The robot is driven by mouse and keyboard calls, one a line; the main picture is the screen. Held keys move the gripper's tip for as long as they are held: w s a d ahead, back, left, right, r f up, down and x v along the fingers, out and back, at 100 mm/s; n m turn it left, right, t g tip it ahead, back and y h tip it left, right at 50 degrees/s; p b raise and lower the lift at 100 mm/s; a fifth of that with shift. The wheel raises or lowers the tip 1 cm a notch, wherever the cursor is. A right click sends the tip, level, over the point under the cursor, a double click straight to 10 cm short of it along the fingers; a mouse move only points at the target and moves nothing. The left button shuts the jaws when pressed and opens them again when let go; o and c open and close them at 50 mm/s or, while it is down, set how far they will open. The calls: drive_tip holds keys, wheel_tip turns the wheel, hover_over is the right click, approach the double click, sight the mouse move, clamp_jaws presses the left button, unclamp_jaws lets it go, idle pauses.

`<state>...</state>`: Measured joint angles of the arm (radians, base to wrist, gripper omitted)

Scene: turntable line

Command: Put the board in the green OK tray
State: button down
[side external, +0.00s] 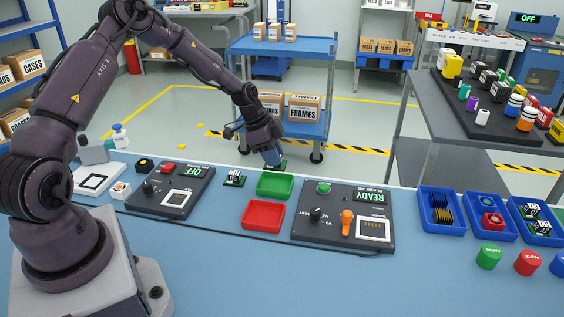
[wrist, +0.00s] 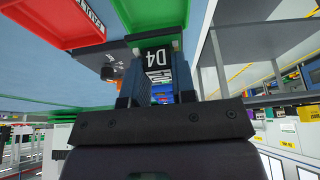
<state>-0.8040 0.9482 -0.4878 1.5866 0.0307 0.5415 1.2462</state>
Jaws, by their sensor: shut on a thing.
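My gripper (side external: 272,160) is low over the far side of the blue table and is shut on a board. The board shows as a thin dark green edge (side external: 282,165) under the fingers in the side view. In the wrist view a black chip marked D4 (wrist: 158,60) sits on the board between the two fingers. The green tray (side external: 275,196) lies just in front of the gripper, and it also shows at the top of the wrist view (wrist: 150,22). The board looks just beyond the tray's far edge; its exact height is unclear.
The red tray (side external: 263,229) lies in front of the green one. Control panels stand left (side external: 172,206) and right (side external: 340,238). Blue bins (side external: 455,235) with parts are at the right.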

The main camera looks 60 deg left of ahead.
drive_tip(key=shift+f, duration=0.25)
drive_tip(key=shift+d+f, duration=0.1)
drive_tip(key=shift+f, duration=2.8)
drive_tip(key=c, duration=0.9)
unclamp_jaws()
drive_tip(key=shift+o, duration=0.2)
drive_tip(key=v, duration=1.3)
drive_tip(key=shift+w, duration=0.1)
